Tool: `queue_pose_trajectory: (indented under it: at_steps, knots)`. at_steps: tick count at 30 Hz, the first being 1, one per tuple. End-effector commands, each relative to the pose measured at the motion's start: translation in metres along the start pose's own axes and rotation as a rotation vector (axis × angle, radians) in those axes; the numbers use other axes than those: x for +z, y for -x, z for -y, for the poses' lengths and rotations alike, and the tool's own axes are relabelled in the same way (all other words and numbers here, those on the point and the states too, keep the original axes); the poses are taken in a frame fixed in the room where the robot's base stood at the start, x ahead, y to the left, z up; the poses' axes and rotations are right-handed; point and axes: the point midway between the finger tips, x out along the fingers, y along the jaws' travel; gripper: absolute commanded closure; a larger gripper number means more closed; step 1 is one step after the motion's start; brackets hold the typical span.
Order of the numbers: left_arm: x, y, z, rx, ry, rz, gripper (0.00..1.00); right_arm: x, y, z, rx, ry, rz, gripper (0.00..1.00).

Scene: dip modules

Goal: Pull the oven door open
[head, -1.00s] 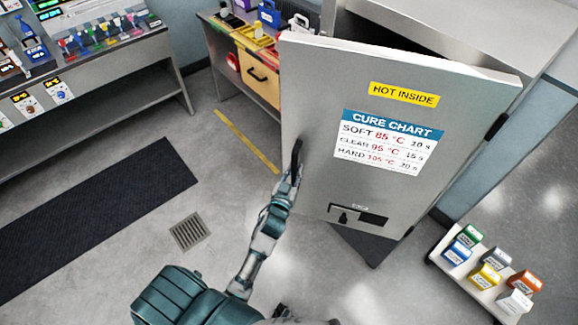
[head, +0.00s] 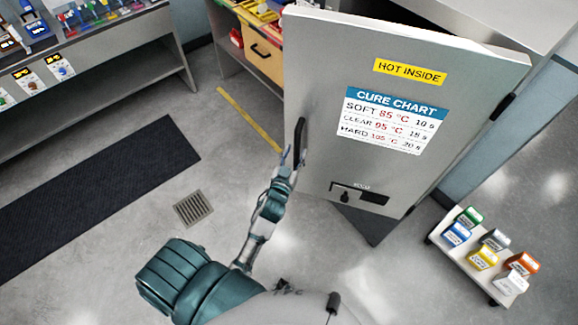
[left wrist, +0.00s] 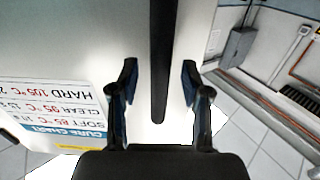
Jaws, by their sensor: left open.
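The oven door (head: 330,100) is a large grey panel with a yellow "HOT INSIDE" label and a cure chart. It stands ajar, swung out from the oven body (head: 480,30) with its hinge side at the right. A black vertical handle (head: 300,135) is near its left edge. My left gripper (head: 291,160) is at the lower end of the handle. In the left wrist view the black handle (left wrist: 163,60) runs between the two open fingers (left wrist: 160,85), with a gap on each side. My right gripper is not in view.
A low cart (head: 463,262) with several coloured boxes stands at the right, near the door's lower right. A dark mat (head: 90,205) and a floor drain (head: 193,208) lie at left. A workbench (head: 250,75) stands behind the door's left edge.

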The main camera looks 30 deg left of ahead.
Motion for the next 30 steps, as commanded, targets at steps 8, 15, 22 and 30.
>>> queue_pose_trajectory:
  at_steps: [8,15,22,30]
  knots:
    - [0.002,0.063,0.000,-0.001,0.001,0.004,0.53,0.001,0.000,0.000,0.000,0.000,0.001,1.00]
    - [0.001,0.093,0.000,0.000,0.000,0.001,0.53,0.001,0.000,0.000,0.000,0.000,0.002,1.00]
    - [0.000,0.096,0.000,0.000,-0.001,-0.001,0.53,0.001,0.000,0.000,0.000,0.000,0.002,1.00]
    - [0.000,0.096,0.000,0.000,-0.001,0.000,0.53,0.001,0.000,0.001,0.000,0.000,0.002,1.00]
